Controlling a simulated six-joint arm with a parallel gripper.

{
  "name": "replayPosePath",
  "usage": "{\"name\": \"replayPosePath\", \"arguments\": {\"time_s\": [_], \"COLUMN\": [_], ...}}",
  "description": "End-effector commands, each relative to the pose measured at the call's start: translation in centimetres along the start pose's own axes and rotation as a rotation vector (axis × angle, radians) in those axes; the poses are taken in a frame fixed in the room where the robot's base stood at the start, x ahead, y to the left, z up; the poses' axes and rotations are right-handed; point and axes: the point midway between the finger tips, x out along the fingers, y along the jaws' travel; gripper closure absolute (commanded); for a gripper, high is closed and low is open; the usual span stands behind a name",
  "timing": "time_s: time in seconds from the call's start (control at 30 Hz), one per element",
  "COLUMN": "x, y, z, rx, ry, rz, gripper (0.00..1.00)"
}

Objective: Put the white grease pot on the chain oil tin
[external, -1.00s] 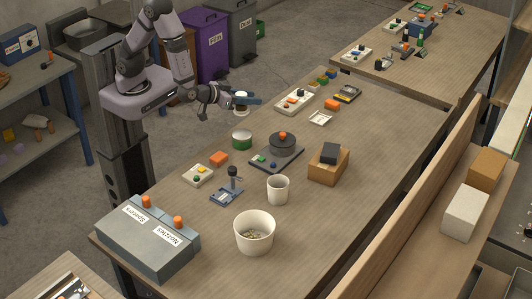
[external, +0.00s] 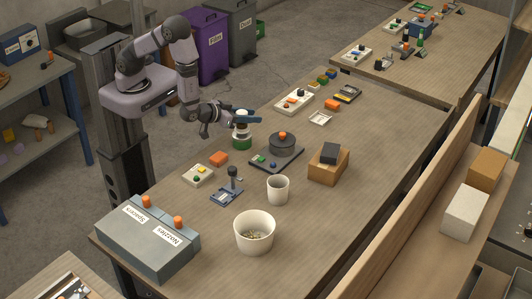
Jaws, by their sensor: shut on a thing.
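The white grease pot (external: 241,129) is in my gripper (external: 243,116), which is shut on it near its top. The pot looks upright. The chain oil tin (external: 241,143), with a green side, stands on the table directly below the pot. The pot and fingers hide the tin's top. In this view the pot's lower edge meets the tin, but I cannot tell whether it touches or hangs just above.
A dark device with a round grey top (external: 283,145) stands close to the right of the tin. A white cup (external: 278,189) and a large tub (external: 254,233) stand farther forward.

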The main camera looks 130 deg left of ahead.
Motion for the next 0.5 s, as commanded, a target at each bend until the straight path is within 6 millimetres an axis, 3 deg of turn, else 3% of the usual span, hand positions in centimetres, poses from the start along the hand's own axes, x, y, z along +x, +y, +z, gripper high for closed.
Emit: {"name": "replayPosePath", "arguments": {"time_s": [0.2, 0.5], "x": [0.5, 0.6], "y": [0.0, 0.0], "z": [1.3, 1.4], "rx": [0.001, -0.001], "ry": [0.001, 0.001], "rz": [0.001, 0.001], "gripper": [0.91, 0.91]}}
